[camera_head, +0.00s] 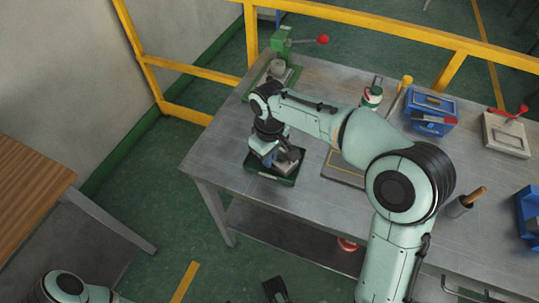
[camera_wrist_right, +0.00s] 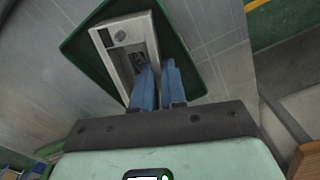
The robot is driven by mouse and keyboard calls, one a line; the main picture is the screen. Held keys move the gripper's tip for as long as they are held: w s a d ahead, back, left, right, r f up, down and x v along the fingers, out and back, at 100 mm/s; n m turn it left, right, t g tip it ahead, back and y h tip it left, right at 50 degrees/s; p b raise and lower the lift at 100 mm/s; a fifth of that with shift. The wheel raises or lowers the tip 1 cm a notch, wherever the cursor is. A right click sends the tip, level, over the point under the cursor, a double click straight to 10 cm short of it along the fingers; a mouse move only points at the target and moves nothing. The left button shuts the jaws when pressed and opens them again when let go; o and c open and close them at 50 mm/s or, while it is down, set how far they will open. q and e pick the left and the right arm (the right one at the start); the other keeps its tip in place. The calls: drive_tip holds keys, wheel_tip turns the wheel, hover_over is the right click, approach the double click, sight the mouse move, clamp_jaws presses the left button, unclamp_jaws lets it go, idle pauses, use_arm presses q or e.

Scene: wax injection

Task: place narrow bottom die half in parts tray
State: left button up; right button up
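The narrow bottom die half (camera_wrist_right: 103,43) is a grey metal block with a rectangular recess. In the wrist view it is within the outline of the dark green parts tray (camera_wrist_right: 186,62); whether it rests on the tray floor is unclear. In the head view the tray (camera_head: 262,171) is at the table's near left corner, with the die half (camera_head: 287,168) over it. My right gripper (camera_wrist_right: 159,66) has its blue fingers close on either side of one die wall, one inside the recess, one outside. It points down over the tray in the head view (camera_head: 276,163).
A green press (camera_head: 281,42) with a red-knobbed lever stands at the table's back left. Blue boxes (camera_head: 431,112), a clamp with red handle (camera_head: 505,132) and a cup with a wooden-handled tool (camera_head: 459,206) are to the right. A yellow rail runs behind.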

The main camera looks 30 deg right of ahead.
drive_tip(key=shift+o, duration=1.2)
wheel_tip(320, 180, up, 12)
drive_tip(key=p, duration=0.3)
drive_tip(key=shift+r, duration=0.15)
